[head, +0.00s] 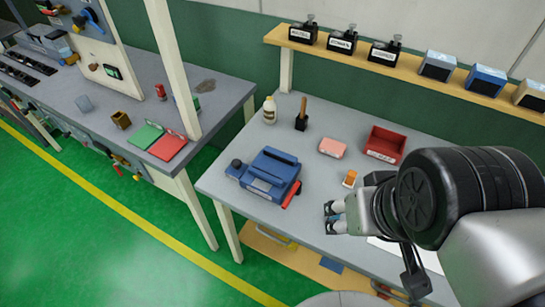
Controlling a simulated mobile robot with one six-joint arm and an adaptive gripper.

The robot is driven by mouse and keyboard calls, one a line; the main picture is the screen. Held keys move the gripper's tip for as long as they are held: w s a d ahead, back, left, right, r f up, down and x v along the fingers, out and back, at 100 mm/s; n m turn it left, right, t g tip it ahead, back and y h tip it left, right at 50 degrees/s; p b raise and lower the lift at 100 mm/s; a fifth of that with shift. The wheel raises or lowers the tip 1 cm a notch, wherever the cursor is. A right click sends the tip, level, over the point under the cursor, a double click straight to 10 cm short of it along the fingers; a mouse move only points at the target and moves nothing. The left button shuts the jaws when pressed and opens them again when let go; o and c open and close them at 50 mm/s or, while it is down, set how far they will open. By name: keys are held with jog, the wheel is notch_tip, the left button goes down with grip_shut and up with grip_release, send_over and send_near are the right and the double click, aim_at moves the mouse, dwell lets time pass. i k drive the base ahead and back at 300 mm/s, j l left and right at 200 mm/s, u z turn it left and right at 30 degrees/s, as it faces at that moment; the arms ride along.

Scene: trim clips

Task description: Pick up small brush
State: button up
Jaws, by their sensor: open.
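What looks like the small brush (302,114) stands upright on the grey workbench (335,105), toward its back. It has a wooden handle on top and a dark block-shaped lower part; its bristles cannot be made out. My gripper (329,218) is above the front part of the bench, below and to the right of the brush in the picture. It is open, with nothing seen between its fingers. It is well apart from the brush.
A blue device (270,174) with a red lever sits between the brush and the bench's front edge. A white bottle (269,110) stands just left of the brush.

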aim_at(304, 99)
jog(key=i+j, duration=0.2)
jog(key=j, duration=0.15)
jog(key=i+j, duration=0.2)
jog(key=j, duration=0.15)
jog(key=i+j, duration=0.45)
jog(key=j, duration=0.2)
jog(key=i+j+z, duration=0.1)
jog(key=z, duration=1.45)
